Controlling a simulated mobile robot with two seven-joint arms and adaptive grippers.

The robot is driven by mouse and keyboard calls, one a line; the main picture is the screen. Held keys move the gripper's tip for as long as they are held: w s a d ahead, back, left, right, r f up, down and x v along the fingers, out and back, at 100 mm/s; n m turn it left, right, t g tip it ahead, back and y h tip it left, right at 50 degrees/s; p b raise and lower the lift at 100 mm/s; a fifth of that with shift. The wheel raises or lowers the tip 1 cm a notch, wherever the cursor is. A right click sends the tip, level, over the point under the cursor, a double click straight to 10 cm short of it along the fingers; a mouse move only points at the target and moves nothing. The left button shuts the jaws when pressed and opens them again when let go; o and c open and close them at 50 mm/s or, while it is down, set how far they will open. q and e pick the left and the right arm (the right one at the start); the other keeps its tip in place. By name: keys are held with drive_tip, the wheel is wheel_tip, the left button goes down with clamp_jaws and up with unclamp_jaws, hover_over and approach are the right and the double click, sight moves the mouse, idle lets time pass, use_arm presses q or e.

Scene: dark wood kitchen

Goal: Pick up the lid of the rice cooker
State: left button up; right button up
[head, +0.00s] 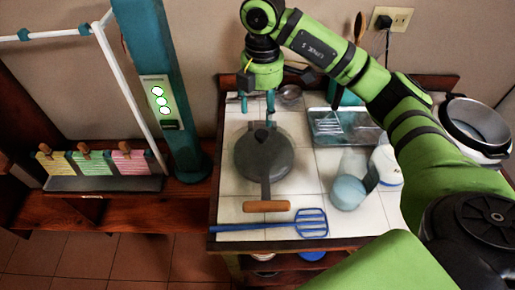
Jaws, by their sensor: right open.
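A round dark grey disc (278,160) with a black knob (261,136) lies on the white tiled counter. It looks like a lid, and a bar with a wooden handle (267,206) runs from its near side. I cannot tell if the disc rests on a pan. My right gripper (257,113) points down, open and empty, above the counter just behind the disc. My left gripper is not in view.
A blue slotted turner (311,223) lies along the counter's front edge. A metal tray (343,128), a small bowl (289,94), a clear blue-bottomed vessel (348,192) and a white container (386,166) stand nearby. A teal post (166,60) rises at left.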

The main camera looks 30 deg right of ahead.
sight(262, 133)
drive_tip(key=shift+s+f+b, duration=0.2)
drive_tip(key=shift+f+b, duration=0.05)
drive_tip(key=shift+f, duration=0.25)
drive_tip(key=shift+s+f+b, duration=0.2)
drive_tip(key=shift+f, duration=0.3)
drive_tip(key=shift+w+f, duration=0.1)
drive_tip(key=shift+f, duration=0.25)
wheel_tip(262, 133, down, 4)
drive_tip(key=p, duration=0.2)
drive_tip(key=shift+p, duration=0.4)
drive_tip(key=shift+f, duration=1.15)
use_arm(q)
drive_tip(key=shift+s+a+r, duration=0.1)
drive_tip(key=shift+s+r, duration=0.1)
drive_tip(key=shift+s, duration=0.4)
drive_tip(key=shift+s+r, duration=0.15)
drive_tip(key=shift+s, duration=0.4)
use_arm(e)
clamp_jaws()
